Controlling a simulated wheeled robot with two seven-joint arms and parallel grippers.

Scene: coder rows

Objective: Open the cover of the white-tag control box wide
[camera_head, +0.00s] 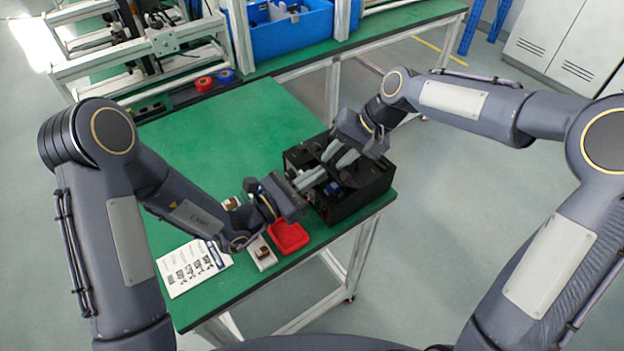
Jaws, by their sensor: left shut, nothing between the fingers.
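A black control box (352,206) stands near the right edge of the green table. Its top side is open toward me, and dark and blue parts show inside. A dark panel at its far side may be the cover; my grippers partly hide it. I cannot make out a white tag. My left gripper (317,173) is shut and empty, its fingertips over the left part of the box. My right gripper (332,157) reaches in from the upper right over the box, its fingers apart with nothing seen between them. I cannot tell whether either gripper touches the box.
A red tray (290,238), a small white holder (262,254) and a printed sheet (192,267) lie left of the box. Red (203,84) and blue (225,76) round parts sit at the back. A blue bin (290,35) stands behind. The table's middle is clear.

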